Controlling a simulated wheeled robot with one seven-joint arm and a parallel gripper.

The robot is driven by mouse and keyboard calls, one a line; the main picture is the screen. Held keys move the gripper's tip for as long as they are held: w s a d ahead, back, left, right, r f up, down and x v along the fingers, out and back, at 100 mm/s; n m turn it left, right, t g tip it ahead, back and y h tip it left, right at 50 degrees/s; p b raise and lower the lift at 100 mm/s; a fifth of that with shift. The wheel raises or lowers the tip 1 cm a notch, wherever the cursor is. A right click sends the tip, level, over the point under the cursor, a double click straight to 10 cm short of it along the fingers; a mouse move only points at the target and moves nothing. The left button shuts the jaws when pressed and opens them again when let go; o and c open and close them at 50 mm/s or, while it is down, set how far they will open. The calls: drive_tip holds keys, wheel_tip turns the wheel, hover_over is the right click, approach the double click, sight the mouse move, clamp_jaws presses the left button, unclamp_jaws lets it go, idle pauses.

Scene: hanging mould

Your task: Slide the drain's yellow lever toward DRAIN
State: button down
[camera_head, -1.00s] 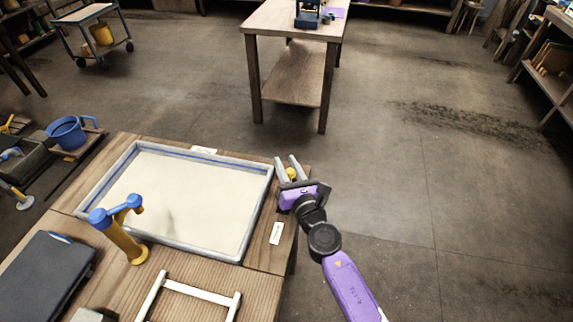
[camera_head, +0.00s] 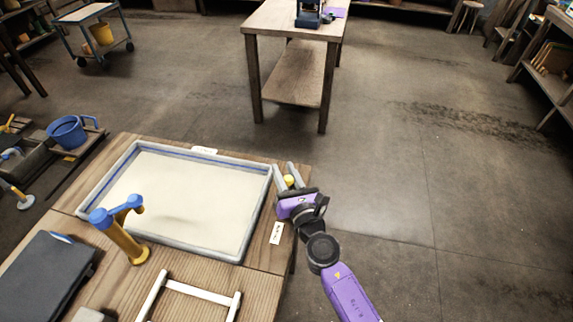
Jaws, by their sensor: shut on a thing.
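The yellow lever (camera_head: 289,180) shows as a small yellow knob at the right side of the grey-rimmed vat (camera_head: 250,222). My gripper (camera_head: 286,171) is at the vat's right edge, with its two light fingers on either side of the knob and shut on it. The lever's lower part is hidden by my purple gripper body. A white label (camera_head: 276,233) lies on the table to the right of the vat, and another label (camera_head: 204,150) is at its far edge. Their lettering is too small to read. The vat holds pale cream liquid.
A yellow and blue tap (camera_head: 125,235) stands at the vat's near left. A white frame (camera_head: 200,291) and a dark slab (camera_head: 45,275) lie on the wooden table (camera_head: 257,256). The floor right of the table is clear.

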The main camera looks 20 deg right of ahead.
drive_tip(key=shift+s+a, duration=0.6)
drive_tip(key=shift+s, duration=0.2)
drive_tip(key=shift+s+a, duration=0.6)
drive_tip(key=shift+s, duration=0.2)
drive_tip(key=c, duration=1.1)
unclamp_jaws()
drive_tip(key=shift+s, duration=0.15)
drive_tip(key=shift+s+a+b, duration=0.15)
drive_tip(key=shift+s+b, duration=0.3)
drive_tip(key=shift+s, duration=3.35)
